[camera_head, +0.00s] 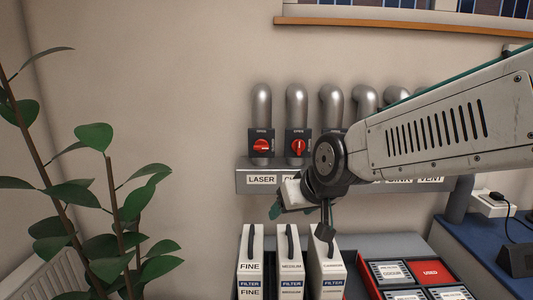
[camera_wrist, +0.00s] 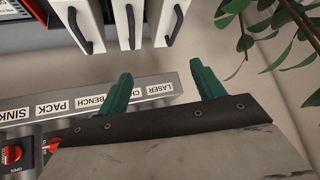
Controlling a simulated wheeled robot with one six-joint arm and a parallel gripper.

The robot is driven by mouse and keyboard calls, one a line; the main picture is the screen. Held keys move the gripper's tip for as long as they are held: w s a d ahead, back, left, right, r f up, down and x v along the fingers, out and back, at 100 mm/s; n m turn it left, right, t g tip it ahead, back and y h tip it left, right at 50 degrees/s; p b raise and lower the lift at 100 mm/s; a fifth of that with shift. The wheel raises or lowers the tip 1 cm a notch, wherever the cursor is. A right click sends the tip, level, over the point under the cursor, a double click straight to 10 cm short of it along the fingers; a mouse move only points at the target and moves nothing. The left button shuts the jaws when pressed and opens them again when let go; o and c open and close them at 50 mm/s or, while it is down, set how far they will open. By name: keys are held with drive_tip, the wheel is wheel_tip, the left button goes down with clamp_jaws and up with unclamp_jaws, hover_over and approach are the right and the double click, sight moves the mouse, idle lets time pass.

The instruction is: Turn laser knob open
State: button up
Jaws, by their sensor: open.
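The laser knob (camera_head: 262,145) is a red handle on a dark plate on the leftmost grey pipe, above the "LASER" label (camera_head: 261,180). Its handle lies roughly horizontal. In the wrist view the label shows upside down (camera_wrist: 160,90), and the laser knob is not visible there. My gripper (camera_head: 280,208) is below and right of the knob in the head view, in front of the labelled rail and apart from the knob. In the wrist view its two green fingers (camera_wrist: 162,88) are spread wide with nothing between them.
A second red knob (camera_head: 298,146), its handle upright, is just right of the laser knob. Filter boxes (camera_head: 249,262) with black handles stand below my gripper. A leafy plant (camera_head: 130,215) is at the left. The wall left of the pipes is bare.

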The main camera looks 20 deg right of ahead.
drive_tip(key=w+a+m+t+h, duration=0.15)
drive_tip(key=w+t, duration=0.45)
drive_tip(key=w, duration=0.8)
drive_tip(key=m+t+h, duration=0.3)
drive_tip(key=t+h, duration=0.4)
drive_tip(key=t, duration=0.1)
approach(261, 149)
drive_tip(key=shift+n, duration=0.25)
drive_tip(key=x, duration=0.8)
drive_tip(key=shift+w+d+r, duration=0.1)
drive_tip(key=shift+w+d, duration=0.05)
drive_tip(key=shift+w, duration=0.1)
drive_tip(key=c, duration=1)
